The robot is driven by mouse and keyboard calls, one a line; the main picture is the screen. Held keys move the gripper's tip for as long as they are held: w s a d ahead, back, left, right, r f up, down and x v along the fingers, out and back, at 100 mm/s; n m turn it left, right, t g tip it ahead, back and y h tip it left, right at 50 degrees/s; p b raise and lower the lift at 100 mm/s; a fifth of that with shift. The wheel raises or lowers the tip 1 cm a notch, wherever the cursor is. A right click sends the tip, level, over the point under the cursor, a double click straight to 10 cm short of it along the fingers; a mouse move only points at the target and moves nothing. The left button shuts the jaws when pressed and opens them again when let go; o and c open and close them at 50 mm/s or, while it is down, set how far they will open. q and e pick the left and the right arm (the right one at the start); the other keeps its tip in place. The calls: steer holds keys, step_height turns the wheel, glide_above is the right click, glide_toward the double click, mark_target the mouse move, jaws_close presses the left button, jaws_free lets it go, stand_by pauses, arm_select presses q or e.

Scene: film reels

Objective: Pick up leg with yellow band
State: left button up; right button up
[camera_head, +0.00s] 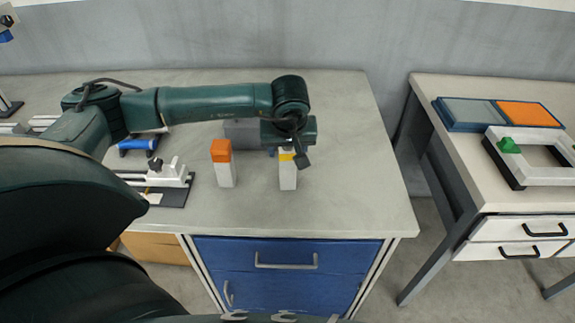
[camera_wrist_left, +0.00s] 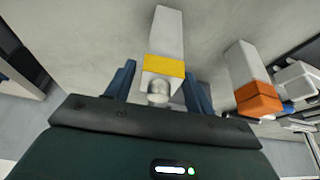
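The leg with the yellow band (camera_head: 288,178) stands upright on the workbench, a pale block with a yellow band near its top. In the left wrist view the leg (camera_wrist_left: 167,36) ends in a round metal knob (camera_wrist_left: 158,90). My left gripper (camera_head: 296,153) is at the top of this leg and hides part of it. In the left wrist view its two blue fingers (camera_wrist_left: 158,88) are spread on either side of the banded end, with visible gaps. A leg with an orange top (camera_head: 225,168) stands upright to its left. My right gripper does not show.
A grey block (camera_head: 241,128) stands behind the legs. A dark-based fixture (camera_head: 172,190) and a blue cylinder (camera_head: 138,144) are to the left. The bench is clear at front and right. A second table carries a two-part tray (camera_head: 464,112) and white frame (camera_head: 497,150).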

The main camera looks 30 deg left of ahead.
arm_select(q)
jaws_close()
stand_by(0.3)
steer(key=shift+r, duration=0.15)
